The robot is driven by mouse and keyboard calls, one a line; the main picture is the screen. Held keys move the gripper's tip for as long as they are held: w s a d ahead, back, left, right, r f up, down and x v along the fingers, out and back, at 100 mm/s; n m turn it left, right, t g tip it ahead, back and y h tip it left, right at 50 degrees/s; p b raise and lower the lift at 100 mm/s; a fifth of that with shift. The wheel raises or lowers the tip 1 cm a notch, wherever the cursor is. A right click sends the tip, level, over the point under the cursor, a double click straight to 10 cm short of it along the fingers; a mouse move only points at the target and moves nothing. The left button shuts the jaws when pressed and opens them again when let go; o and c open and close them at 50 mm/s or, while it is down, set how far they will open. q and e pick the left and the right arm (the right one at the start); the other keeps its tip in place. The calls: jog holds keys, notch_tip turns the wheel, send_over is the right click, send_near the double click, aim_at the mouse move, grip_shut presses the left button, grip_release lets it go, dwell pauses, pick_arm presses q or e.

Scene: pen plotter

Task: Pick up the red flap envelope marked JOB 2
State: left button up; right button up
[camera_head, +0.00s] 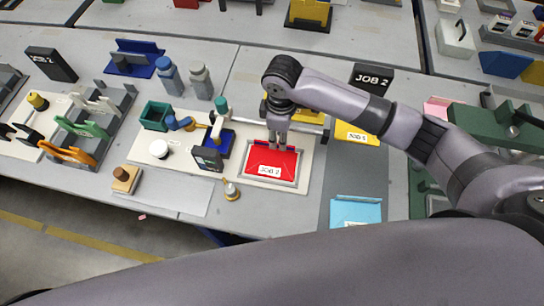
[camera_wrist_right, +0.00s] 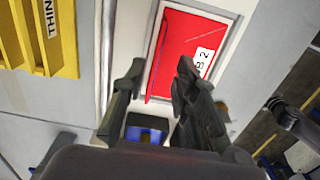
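The red flap envelope (camera_head: 273,161) lies flat inside a grey frame on the white plotter board. Its white label reads JOB 2 in the head view. In the right wrist view the red envelope (camera_wrist_right: 185,55) fills the upper middle, with its label at the right. My right gripper (camera_head: 278,145) is over the envelope's far edge. In the wrist view its two fingers (camera_wrist_right: 158,80) stand apart with nothing clearly held between them. I cannot tell whether the fingertips touch the envelope. My left gripper is not in view.
A yellow envelope (camera_head: 356,133) and a light blue envelope (camera_head: 355,212) lie on a grey mat to the right. A black JOB 2 sign (camera_head: 372,77) stands behind.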

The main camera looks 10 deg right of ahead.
aim_at(272, 160)
jog(key=shift+f, duration=0.55)
jog(key=f, duration=0.2)
jog(key=f+p, duration=0.1)
jog(key=f, duration=0.2)
jog(key=shift+w+d, duration=0.1)
jog(key=shift+w, duration=0.1)
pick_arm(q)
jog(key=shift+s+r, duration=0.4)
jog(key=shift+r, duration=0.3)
pick_arm(e)
jog(key=shift+c, duration=0.4)
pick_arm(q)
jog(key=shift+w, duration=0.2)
pick_arm(e)
grip_shut()
